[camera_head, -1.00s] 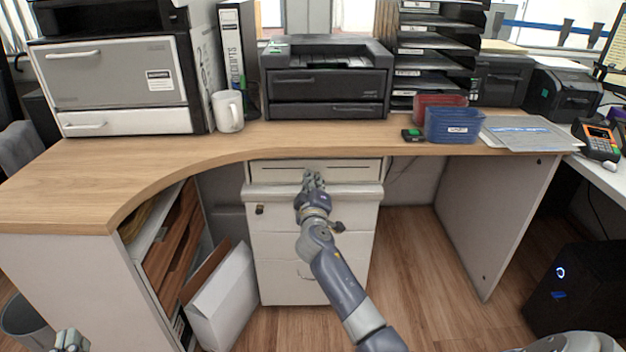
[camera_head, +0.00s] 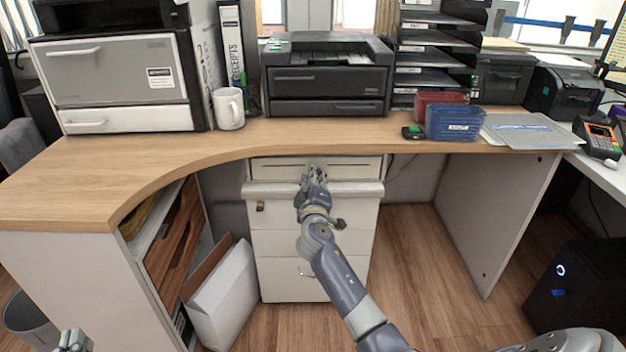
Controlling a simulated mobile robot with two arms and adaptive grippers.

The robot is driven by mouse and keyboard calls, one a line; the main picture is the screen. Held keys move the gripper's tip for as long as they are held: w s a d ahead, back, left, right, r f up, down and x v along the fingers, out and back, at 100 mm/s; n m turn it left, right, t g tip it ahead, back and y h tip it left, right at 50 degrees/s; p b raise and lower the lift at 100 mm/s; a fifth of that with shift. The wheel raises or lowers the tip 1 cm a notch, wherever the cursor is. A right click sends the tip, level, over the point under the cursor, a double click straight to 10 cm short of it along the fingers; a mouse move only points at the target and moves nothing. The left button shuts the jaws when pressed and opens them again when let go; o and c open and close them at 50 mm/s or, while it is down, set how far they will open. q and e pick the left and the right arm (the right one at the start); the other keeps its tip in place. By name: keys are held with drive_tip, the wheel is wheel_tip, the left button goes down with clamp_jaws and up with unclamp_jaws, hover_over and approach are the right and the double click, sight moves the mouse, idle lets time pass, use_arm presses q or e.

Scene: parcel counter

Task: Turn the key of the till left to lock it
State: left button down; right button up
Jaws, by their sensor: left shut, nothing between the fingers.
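The till (camera_head: 270,170) is a cream drawer unit mounted under the wooden counter. A dark slot line runs across its front. My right gripper (camera_head: 314,172), on the arm that comes up from the lower right, is at the middle of the till's front. Its hand and fingers cover that spot, so I see no key there. I cannot tell whether its fingers touch or grasp anything. My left gripper (camera_head: 72,340) shows only at the bottom left edge. It is shut and empty, far from the till.
A white drawer cabinet (camera_head: 280,235) stands under the till, with a small lock at its upper left. The counter (camera_head: 215,143) overhangs it and holds a mug (camera_head: 229,108), a printer (camera_head: 328,85) and blue and red trays. A white box (camera_head: 222,297) leans at the left.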

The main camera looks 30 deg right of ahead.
drive_tip(key=v, duration=1.2)
drive_tip(key=shift+a+f, duration=0.1)
